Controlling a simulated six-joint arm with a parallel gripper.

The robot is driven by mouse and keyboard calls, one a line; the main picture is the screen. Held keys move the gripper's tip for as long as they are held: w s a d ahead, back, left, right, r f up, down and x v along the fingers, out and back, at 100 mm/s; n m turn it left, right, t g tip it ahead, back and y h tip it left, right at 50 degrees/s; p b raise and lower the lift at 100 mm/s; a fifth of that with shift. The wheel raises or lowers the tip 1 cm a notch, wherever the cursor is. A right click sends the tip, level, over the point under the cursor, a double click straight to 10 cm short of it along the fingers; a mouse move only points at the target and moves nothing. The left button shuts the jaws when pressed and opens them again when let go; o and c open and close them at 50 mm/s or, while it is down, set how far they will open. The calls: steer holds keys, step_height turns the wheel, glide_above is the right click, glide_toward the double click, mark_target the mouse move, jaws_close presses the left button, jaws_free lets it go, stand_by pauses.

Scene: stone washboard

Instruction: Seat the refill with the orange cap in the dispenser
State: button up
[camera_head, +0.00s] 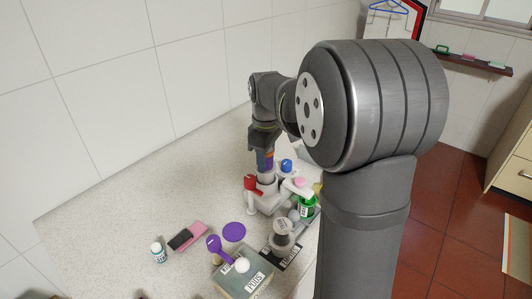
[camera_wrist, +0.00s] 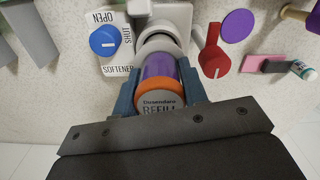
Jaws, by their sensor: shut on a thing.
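The refill (camera_wrist: 160,86) has a purple body, an orange band and a grey end reading "REFILL". My gripper (camera_wrist: 160,94) is shut on it, a blue-grey finger on each side. In the head view the refill (camera_head: 265,159) hangs below my gripper, above the white dispenser (camera_head: 268,203). In the wrist view its far end meets the round grey-white collar of the dispenser (camera_wrist: 160,18). I cannot tell whether that end is inside the collar. A blue knob (camera_wrist: 104,40) beside "OPEN", "SHUT" and "SOFTENER" lettering is left of the collar; a red lever (camera_wrist: 213,58) is right of it.
A purple disc (camera_head: 235,232), pink block (camera_head: 195,231), dark block (camera_head: 181,239) and white bottle (camera_head: 159,252) lie left of the dispenser. A green-labelled container (camera_head: 306,207) and a grey-lidded jar (camera_head: 281,236) stand close on the right. The counter's left is clear.

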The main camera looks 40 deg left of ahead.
steer(key=shift+f, duration=1.5)
steer(key=o, duration=1.1)
steer(key=shift+c, duration=0.2)
step_height(320, 180, up, 17)
steer(key=shift+r, duration=0.2)
steer(key=shift+f, duration=0.1)
step_height(320, 180, down, 17)
steer(key=shift+d+f, duration=0.1)
steer(key=shift+f, duration=0.1)
steer(key=shift+r, duration=0.4)
